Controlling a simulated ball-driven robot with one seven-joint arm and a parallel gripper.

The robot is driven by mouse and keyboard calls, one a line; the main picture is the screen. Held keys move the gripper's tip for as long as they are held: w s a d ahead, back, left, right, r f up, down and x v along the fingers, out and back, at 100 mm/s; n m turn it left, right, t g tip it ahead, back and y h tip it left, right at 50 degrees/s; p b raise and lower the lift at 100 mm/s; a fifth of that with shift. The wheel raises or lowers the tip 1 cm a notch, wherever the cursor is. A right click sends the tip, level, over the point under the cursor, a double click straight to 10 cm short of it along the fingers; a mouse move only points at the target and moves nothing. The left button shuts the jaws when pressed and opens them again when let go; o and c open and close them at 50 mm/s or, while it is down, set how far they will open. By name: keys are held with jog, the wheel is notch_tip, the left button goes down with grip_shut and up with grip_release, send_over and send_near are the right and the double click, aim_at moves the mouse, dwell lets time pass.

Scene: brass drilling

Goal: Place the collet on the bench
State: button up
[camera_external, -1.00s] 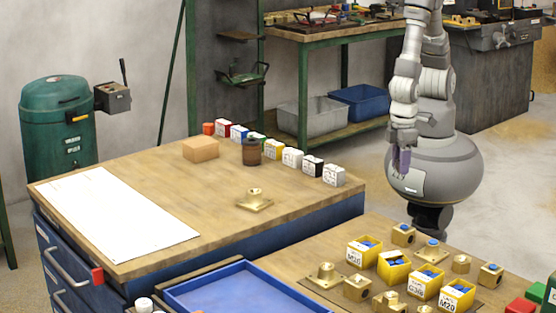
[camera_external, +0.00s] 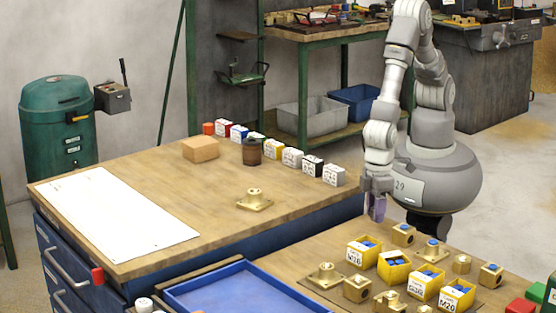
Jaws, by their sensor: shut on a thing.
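My gripper (camera_external: 376,192) points down and is shut on a small purple piece, which I take to be the collet (camera_external: 377,208). The fingers hide its upper part. The collet hangs upright near the far edge of the wooden work surfaces, right of the left bench's corner. The left bench (camera_external: 130,222) has a wooden top and blue drawers. A second wooden top (camera_external: 300,258) with brass parts lies in front of it to the right. I cannot tell the collet's exact height above this top.
A brass flanged part (camera_external: 254,200) stands on the left bench, with a row of small boxes (camera_external: 292,158) along its far edge. Yellow bins (camera_external: 395,268) and several brass parts crowd the right top. A blue tray (camera_external: 240,290) lies at the front. Wood around the flanged part is clear.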

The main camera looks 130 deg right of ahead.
jog(key=shift+w+a, duration=0.1)
jog(key=shift+w, duration=0.25)
jog(key=shift+f+b, duration=1)
jog(key=shift+f, duration=0.75)
jog(key=shift+f, duration=0.15)
jog(key=o, duration=1.1)
